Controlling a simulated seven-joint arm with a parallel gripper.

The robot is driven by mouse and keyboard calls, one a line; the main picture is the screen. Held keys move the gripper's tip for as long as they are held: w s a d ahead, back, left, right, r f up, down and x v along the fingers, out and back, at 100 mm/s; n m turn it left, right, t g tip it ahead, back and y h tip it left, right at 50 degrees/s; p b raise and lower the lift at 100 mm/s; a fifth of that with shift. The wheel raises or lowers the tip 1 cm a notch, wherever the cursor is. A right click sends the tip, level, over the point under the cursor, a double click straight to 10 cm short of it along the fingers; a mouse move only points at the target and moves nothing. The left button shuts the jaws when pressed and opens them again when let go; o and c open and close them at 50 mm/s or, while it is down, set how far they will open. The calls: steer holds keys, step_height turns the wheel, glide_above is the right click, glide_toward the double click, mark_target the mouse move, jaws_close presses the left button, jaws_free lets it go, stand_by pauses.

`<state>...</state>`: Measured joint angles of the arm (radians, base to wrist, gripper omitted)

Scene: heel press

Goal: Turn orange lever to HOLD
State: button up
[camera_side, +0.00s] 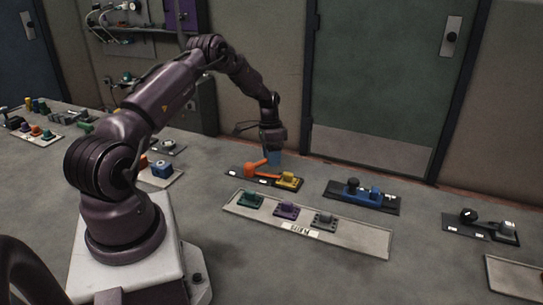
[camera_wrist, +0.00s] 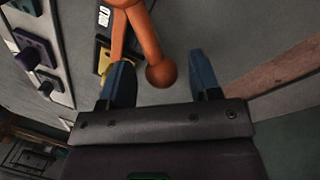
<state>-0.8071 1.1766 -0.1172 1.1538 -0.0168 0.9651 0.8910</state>
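The orange lever (camera_side: 256,168) is mounted on a dark base plate (camera_side: 235,176) beside a yellow block (camera_side: 288,180). In the wrist view the orange lever (camera_wrist: 148,38) ends in a round knob that shows between my two blue fingers. My gripper (camera_side: 273,158) is at the lever's far end in the side view. In the wrist view my gripper (camera_wrist: 160,66) is open, with a gap on both sides of the knob. A white label (camera_wrist: 103,17) beside the lever is only partly readable.
A long light tray (camera_side: 360,237) with green, purple and grey parts lies in front of the lever's plate. A blue device (camera_side: 362,192) stands to its right. Bare grey table (camera_side: 440,270) shows at front right. A wall and green door (camera_side: 385,75) stand behind.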

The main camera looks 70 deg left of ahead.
step_height(320, 180, up, 13)
steer(key=a, duration=0.2)
steer(key=shift+w+a, duration=0.15)
steer(key=shift+a, duration=0.1)
steer(key=shift+f, duration=0.15)
stand_by(0.7)
steer(key=s+d+r+n+t+y, duration=0.15)
steer(key=s+d+r, duration=0.25)
steer(key=d+r, duration=0.45)
steer(key=s+d+r+n+g+y, duration=0.1)
steer(key=s+d+r+n, duration=0.3)
steer(key=d, duration=0.8)
steer(key=s+d+r+m+t, duration=0.2)
steer(key=s+d+r, duration=0.1)
steer(key=s+d, duration=0.2)
steer(key=s+d+r+m+t, duration=0.2)
steer(key=s+d, duration=0.4)
steer(key=d, duration=0.3)
step_height(320, 180, up, 2)
steer(key=shift+r+t, duration=0.1)
steer(key=shift+t, duration=0.65)
